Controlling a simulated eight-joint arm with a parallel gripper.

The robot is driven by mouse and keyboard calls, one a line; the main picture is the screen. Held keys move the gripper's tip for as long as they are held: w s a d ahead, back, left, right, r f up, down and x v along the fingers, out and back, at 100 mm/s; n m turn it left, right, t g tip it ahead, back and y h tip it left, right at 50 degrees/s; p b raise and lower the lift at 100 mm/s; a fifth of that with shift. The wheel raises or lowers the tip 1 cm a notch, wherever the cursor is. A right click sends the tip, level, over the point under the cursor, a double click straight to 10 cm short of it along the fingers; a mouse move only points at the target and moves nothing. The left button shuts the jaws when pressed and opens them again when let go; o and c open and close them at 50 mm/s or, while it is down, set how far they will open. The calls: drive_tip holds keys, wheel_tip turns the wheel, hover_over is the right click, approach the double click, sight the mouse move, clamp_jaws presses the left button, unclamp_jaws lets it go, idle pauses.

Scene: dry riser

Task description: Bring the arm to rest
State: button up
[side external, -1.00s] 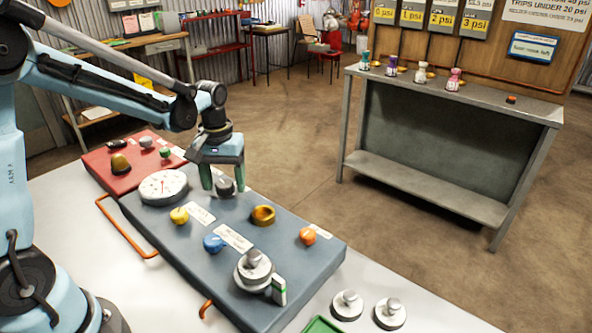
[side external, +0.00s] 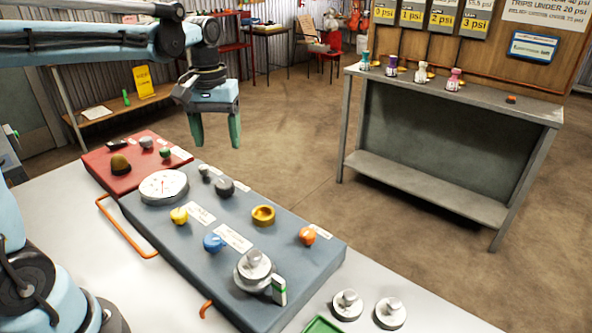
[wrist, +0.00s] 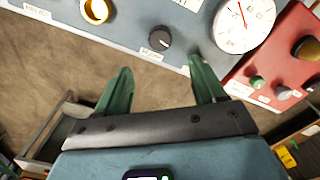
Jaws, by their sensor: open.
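My gripper (side external: 215,130) is open and empty, with green fingers pointing down. In the side view it hangs in the air above and beyond the far edge of the grey-blue panel (side external: 290,240). In the wrist view my gripper (wrist: 160,85) has its two fingers spread apart with nothing between them. A dark knob (side external: 225,187) on the panel is apart from the fingers; it also shows in the wrist view (wrist: 159,39).
The panel carries a white gauge (side external: 163,186), a brass ring (side external: 263,215), and yellow, blue and orange knobs. A red panel (side external: 125,165) adjoins it. A grey bench (side external: 450,100) with small figures stands across open floor.

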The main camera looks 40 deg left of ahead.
drive_tip(key=shift+r, duration=0.4)
drive_tip(key=s+d+f+m+t, duration=0.4)
drive_tip(key=s+d+m+t, duration=0.2)
drive_tip(key=s+d+t, duration=0.1)
drive_tip(key=shift+s+d+f+m, duration=0.4)
drive_tip(key=shift+s+d, duration=0.1)
drive_tip(key=shift+s, duration=0.55)
drive_tip(key=shift+r, duration=0.1)
idle(0.6)
